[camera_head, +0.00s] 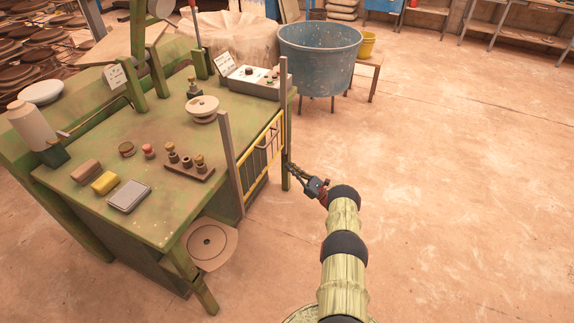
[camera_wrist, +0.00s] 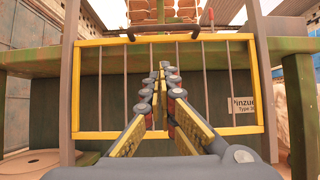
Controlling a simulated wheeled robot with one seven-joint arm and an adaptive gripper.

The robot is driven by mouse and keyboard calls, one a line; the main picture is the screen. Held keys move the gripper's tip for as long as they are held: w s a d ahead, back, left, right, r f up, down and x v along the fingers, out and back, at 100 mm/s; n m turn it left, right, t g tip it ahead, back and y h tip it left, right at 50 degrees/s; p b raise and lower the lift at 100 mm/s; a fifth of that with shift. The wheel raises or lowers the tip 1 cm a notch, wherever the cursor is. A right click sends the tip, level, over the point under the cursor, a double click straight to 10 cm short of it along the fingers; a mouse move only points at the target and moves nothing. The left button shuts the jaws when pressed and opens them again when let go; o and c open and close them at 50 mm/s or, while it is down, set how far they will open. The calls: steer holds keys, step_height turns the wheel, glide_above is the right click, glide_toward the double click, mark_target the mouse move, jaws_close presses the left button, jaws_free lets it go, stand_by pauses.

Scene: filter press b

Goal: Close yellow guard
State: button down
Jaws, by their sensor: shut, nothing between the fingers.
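The yellow guard (camera_head: 261,135) is a rectangular frame with thin upright bars, set between two grey posts at the right side of the green press table. It hangs low, with its top bar near table height and the posts rising above it. In the wrist view the guard (camera_wrist: 100,42) fills the middle, facing me. My gripper (camera_head: 291,167) is just right of the guard; in the wrist view my gripper (camera_wrist: 160,68) points at its upper middle, fingertips together and empty. Whether the tips touch the bars I cannot tell.
A blue tub (camera_head: 320,55) stands behind. The floor to the right is clear.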

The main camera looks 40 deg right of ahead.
steer(key=s+r+b+x, duration=0.1)
steer(key=r+b+x, duration=0.1)
steer(key=x, duration=0.9)
steer(key=shift+s+d, duration=0.2)
steer(key=shift+s, duration=0.1)
steer(key=shift+r, duration=0.1)
